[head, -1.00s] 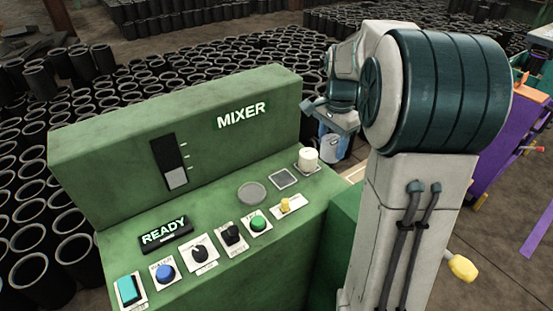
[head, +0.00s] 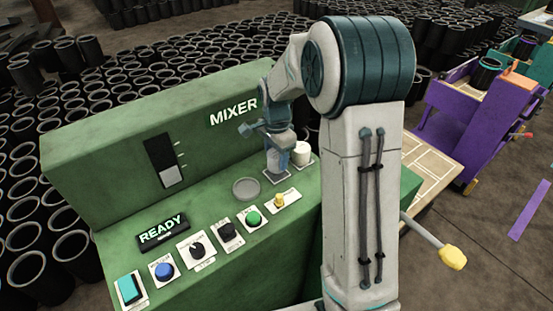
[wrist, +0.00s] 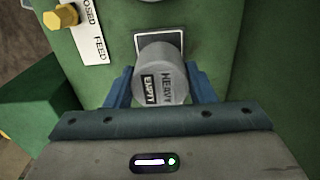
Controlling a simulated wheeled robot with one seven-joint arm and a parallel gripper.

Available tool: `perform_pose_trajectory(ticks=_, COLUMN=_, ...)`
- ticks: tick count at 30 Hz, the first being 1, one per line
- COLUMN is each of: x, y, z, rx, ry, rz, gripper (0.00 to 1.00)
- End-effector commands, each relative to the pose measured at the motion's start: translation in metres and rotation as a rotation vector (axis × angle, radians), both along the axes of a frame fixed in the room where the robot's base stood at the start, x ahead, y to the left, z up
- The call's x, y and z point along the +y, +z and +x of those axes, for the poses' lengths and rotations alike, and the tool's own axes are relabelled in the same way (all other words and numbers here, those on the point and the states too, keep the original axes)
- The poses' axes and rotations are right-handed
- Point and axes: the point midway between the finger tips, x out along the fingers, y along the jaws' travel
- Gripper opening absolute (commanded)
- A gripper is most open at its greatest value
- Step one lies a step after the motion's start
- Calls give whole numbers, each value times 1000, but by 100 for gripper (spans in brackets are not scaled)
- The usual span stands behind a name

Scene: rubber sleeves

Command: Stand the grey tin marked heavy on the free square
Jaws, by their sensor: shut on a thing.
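The grey tin (wrist: 160,72) is held upright or nearly so between the two blue fingers of my gripper (wrist: 162,90). In the head view my gripper (head: 278,160) is over that square (head: 270,180) on the green mixer's top. I cannot tell whether the tin touches the square.
A white cylinder (head: 301,153) stands close right of my gripper. A round grey disc (head: 246,190) lies to the left, with a yellow knob (head: 280,201) and a green button (head: 253,217) in front. The MIXER back panel (head: 150,140) rises behind.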

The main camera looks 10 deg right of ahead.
Motion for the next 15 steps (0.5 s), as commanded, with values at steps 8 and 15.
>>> perform_pose_trajectory(ticks=8, x=0, y=-23, z=0, rx=0, ry=1, rz=0, gripper=21)
perform_pose_trajectory(ticks=15, x=0, y=-25, z=0, rx=0, ry=1, rz=0, gripper=21)
